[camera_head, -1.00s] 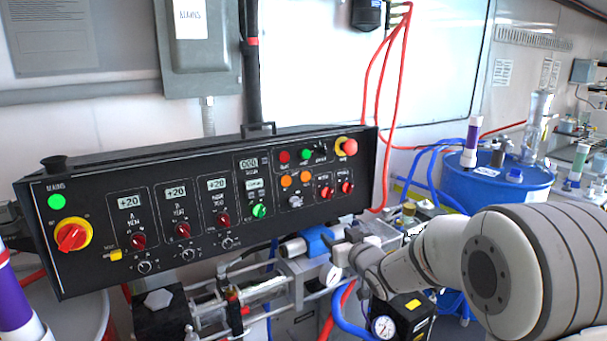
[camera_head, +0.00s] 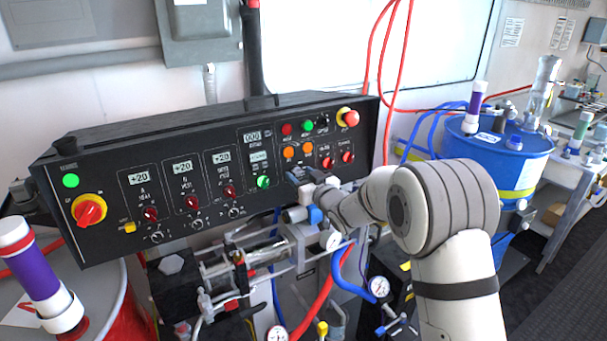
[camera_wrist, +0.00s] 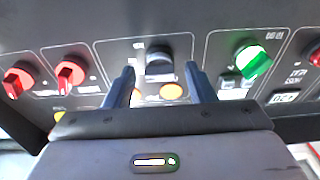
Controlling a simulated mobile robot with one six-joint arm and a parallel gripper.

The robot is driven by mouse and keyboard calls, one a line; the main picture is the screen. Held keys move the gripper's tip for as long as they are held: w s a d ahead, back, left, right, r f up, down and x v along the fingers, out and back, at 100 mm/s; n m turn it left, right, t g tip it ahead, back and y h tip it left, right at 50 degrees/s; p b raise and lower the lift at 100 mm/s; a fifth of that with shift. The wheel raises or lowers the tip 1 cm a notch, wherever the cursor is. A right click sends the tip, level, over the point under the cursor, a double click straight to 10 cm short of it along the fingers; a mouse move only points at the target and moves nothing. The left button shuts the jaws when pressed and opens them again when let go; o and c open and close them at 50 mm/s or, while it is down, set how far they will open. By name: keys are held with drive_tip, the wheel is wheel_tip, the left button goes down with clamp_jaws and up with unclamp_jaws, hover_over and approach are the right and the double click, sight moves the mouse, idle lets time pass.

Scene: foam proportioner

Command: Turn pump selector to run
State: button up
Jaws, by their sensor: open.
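The black control panel (camera_head: 110,235) stands at an angle across the head view. My gripper (camera_wrist: 160,69) is open, with one dark blue finger on each side of the knob. Contact cannot be told. In the head view my gripper (camera_head: 304,178) is at the panel's lower right part and hides the knob.
A green knob (camera_wrist: 252,61) and red knobs (camera_wrist: 70,74) flank the selector closely. A red emergency button (camera_head: 350,118) and a red-yellow mains switch (camera_head: 89,211) are on the panel. Pump pipework, gauges (camera_head: 379,287) and hoses lie below. A blue drum (camera_head: 492,165) stands right.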

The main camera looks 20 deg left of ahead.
drive_tip(key=shift+c, duration=0.4)
drive_tip(key=c, duration=0.9)
drive_tip(key=shift+f+m+b, duration=0.1)
drive_tip(key=shift+m+b, duration=0.3)
drive_tip(key=m+b, duration=0.2)
drive_tip(key=m, duration=0.1)
drive_tip(key=shift+s+t+h, duration=0.1)
drive_tip(key=shift+t+h, duration=0.2)
drive_tip(key=m+b, duration=0.1)
drive_tip(key=m, duration=0.2)
drive_tip(key=m+h+b, duration=0.1)
drive_tip(key=m, duration=0.2)
drive_tip(key=shift+t+h, duration=0.3)
drive_tip(key=shift+t, duration=0.1)
drive_tip(key=shift+r+m, duration=0.2)
drive_tip(key=shift+m, duration=0.2)
drive_tip(key=o, duration=1)
